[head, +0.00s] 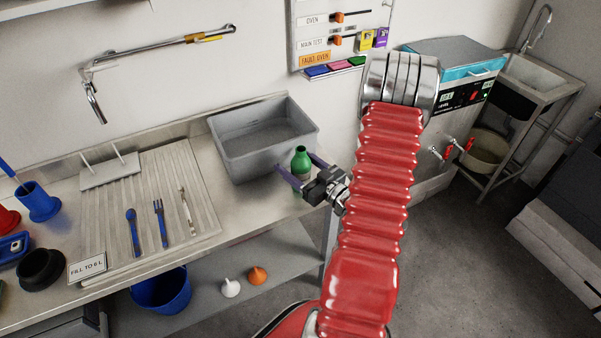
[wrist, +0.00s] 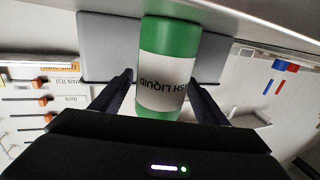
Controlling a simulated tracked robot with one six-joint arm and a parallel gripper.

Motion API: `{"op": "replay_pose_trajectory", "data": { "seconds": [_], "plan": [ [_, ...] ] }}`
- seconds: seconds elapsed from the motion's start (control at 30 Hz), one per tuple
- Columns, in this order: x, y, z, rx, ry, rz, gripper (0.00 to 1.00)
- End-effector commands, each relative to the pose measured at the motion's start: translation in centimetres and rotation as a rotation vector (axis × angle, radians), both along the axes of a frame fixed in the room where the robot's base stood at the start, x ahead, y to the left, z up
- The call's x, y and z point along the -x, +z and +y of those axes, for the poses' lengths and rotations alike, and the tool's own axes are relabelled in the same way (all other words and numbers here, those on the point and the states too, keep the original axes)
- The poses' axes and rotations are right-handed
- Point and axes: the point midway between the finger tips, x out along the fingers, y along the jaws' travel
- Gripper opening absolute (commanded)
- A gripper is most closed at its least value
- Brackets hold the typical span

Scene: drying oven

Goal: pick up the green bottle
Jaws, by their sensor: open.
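The green bottle (head: 301,160) stands upright at the front right corner of the metal counter, just in front of the grey basin. In the wrist view the green bottle (wrist: 170,40) has a white label with dark lettering, part of which reads "SH LIQUID". My gripper (head: 295,170) is open, with one dark finger on each side of the bottle. In the wrist view my gripper (wrist: 160,92) also shows its two fingers either side of the label, with small apparent gaps. The bottle's lower part is partly hidden by my gripper in the head view.
The grey basin (head: 262,140) is close behind the bottle. A ribbed drainboard (head: 150,200) with blue-handled utensils lies to the left. A lower shelf holds a blue bucket (head: 160,291), a white funnel-like piece (head: 231,288) and an orange one (head: 257,276). A blue-topped machine (head: 455,62) stands at the right.

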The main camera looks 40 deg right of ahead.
Motion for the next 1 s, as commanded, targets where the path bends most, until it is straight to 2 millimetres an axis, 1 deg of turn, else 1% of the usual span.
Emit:
{"op": "replay_pose_trajectory", "data": {
  "seconds": [0.03,0.1,0.2,0.73,1.0],
  "plan": [
    [-0.62,-0.01,0.09,0.000,0.002,0.001,0.68],
    [-1.16,0.00,0.04,0.000,0.001,0.001,0.68],
    [-1.56,0.03,0.02,0.000,0.000,0.001,0.68],
    [-1.55,0.02,-0.01,0.000,-0.001,0.001,0.68],
    [-1.55,0.03,0.00,0.000,-0.001,0.001,0.49]
  ]
}}
